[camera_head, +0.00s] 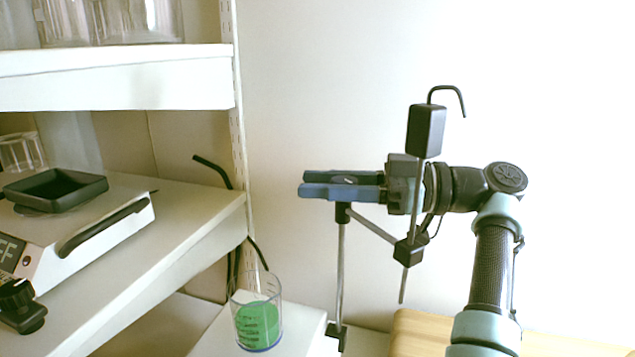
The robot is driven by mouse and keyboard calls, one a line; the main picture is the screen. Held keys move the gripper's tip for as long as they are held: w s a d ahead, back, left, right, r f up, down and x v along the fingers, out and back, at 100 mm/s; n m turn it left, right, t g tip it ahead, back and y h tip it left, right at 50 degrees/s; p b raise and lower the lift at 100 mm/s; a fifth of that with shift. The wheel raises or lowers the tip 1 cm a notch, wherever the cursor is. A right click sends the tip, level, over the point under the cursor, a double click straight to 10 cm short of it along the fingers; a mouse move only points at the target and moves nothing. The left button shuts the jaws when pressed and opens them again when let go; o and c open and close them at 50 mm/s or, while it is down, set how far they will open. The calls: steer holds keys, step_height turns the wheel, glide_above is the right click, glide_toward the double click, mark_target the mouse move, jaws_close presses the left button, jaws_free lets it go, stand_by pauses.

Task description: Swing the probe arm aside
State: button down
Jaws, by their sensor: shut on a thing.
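The probe arm (372,224) is a thin metal bar that runs from a dark pivot (342,213) on an upright metal post to a black block (409,251). A slim probe (403,287) passes down through that block, and a black box (427,131) with a bent cable sits at its top. The probe hangs to the right of the post, apart from the beaker. My gripper (303,182), with blue fingers, comes in from the right and is shut at the top of the pivot. The fingers hide most of the held part.
A clear beaker of green liquid (258,324) stands on a white surface (302,318) left of the post. A wooden surface (420,322) lies below right. The wall behind is bare.

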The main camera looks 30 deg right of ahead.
steer(key=shift+f, duration=0.1)
steer(key=shift+c, duration=2.4)
jaws_free()
